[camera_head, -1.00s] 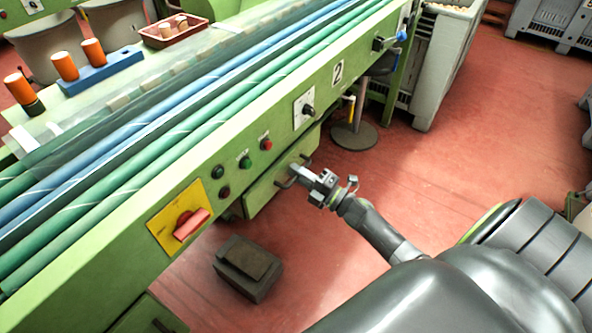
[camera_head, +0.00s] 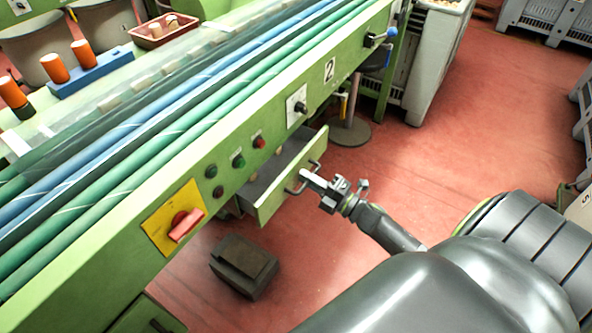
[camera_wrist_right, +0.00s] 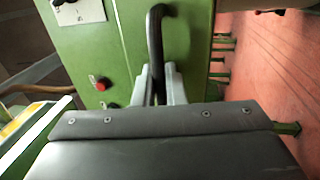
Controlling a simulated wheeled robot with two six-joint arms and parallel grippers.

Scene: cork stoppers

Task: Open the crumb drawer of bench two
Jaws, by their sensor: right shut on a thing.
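Bench two is the green bench (camera_head: 358,52) with the number 2 plate (camera_head: 329,69). Its crumb drawer (camera_head: 271,207), with a green front, stands part way out below the buttons, and its grey inside shows from above. A dark bow handle (camera_head: 292,191) is on the drawer front; it also shows in the right wrist view (camera_wrist_right: 155,35) as an upright black bar. My right gripper (camera_head: 308,179) is shut on this handle; its pale fingers (camera_wrist_right: 160,85) lie on both sides of the bar. My left gripper is out of view.
A dark block (camera_head: 244,266) sits on the red floor below the drawer's left end. A round stand base (camera_head: 349,132) and a grey bin (camera_head: 436,65) are past its right end. A red switch (camera_head: 185,225) juts from the bench. Floor right of the drawer is clear.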

